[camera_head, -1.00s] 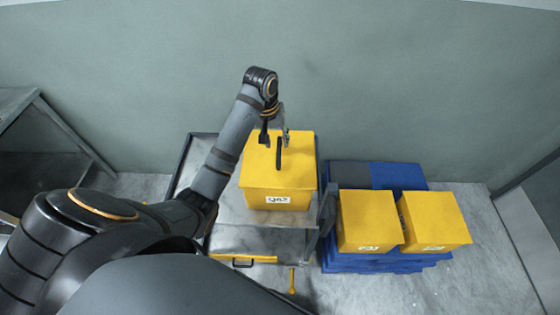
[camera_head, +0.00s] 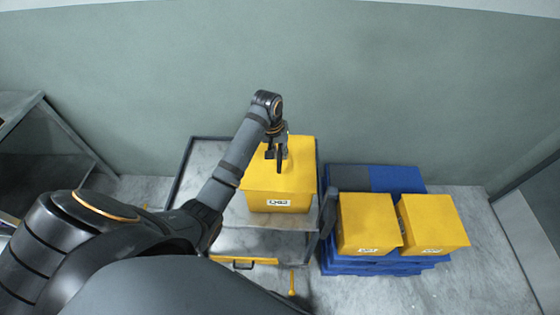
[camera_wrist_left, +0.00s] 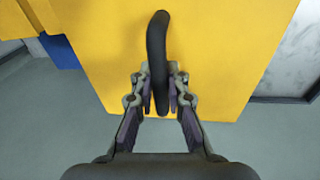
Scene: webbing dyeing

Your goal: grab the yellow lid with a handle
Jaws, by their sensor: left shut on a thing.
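The yellow lid (camera_head: 300,173) sits on top of a yellow box (camera_head: 270,201) with a white label, standing on a metal cart. The lid's black handle (camera_head: 280,161) is a dark bar on its top. My left gripper (camera_head: 275,154) is at the handle from above. In the left wrist view the yellow lid (camera_wrist_left: 215,60) fills the upper middle. There the fingertips of my left gripper (camera_wrist_left: 160,88) are closed on both sides of the black handle (camera_wrist_left: 157,45), near its lower end. My right gripper is not in view.
The cart (camera_head: 228,240) has a dark frame. To its right, two more yellow boxes (camera_head: 367,225) (camera_head: 432,225) stand on blue pallets (camera_head: 396,179). A grey wall (camera_head: 400,80) is behind. Another grey metal stand (camera_head: 40,150) is at the far left.

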